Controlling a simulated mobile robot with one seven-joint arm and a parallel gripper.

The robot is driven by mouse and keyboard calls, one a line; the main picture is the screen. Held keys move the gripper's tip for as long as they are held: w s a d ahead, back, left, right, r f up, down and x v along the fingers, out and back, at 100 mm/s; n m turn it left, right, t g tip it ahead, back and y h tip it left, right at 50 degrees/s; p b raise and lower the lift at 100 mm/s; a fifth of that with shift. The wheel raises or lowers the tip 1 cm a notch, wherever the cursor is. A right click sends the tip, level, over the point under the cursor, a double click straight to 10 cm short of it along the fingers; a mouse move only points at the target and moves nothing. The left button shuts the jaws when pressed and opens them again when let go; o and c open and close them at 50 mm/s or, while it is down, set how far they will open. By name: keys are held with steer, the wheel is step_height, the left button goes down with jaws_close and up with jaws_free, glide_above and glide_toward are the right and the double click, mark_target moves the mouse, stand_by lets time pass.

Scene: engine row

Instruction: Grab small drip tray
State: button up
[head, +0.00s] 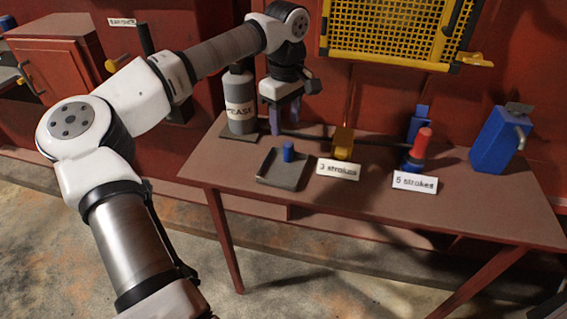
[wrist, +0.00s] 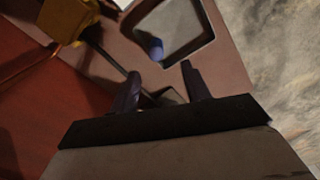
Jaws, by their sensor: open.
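The small drip tray (head: 268,181) is a shallow dark grey square tray on the brown table, with a blue cylinder (head: 288,151) standing up in it. It also shows at the top of the wrist view (wrist: 205,40), beyond my fingertips, with the blue cylinder (wrist: 154,48) inside its rim. My gripper (head: 285,122) points down behind the tray, beside the grease canister (head: 241,105). In the wrist view my gripper (wrist: 160,72) is open, its two fingers apart, and neither touches the tray. A dark rod runs from the yellow block (head: 342,142) towards my fingers; contact cannot be told.
The "3 strokes" card (head: 338,170) stands right of the tray. A red-topped blue pump (head: 418,150), the "5 strokes" card (head: 414,182) and a blue jug (head: 497,140) are further right. A yellow mesh panel (head: 395,28) hangs above. The table's front edge is near the tray.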

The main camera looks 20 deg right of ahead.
mark_target(288, 142)
steer(key=f, duration=0.5)
steer(key=f+p, duration=0.1)
steer(key=f, duration=0.1)
steer(key=shift+d+f, duration=0.25)
steer(key=shift+d, duration=0.05)
jaws_close()
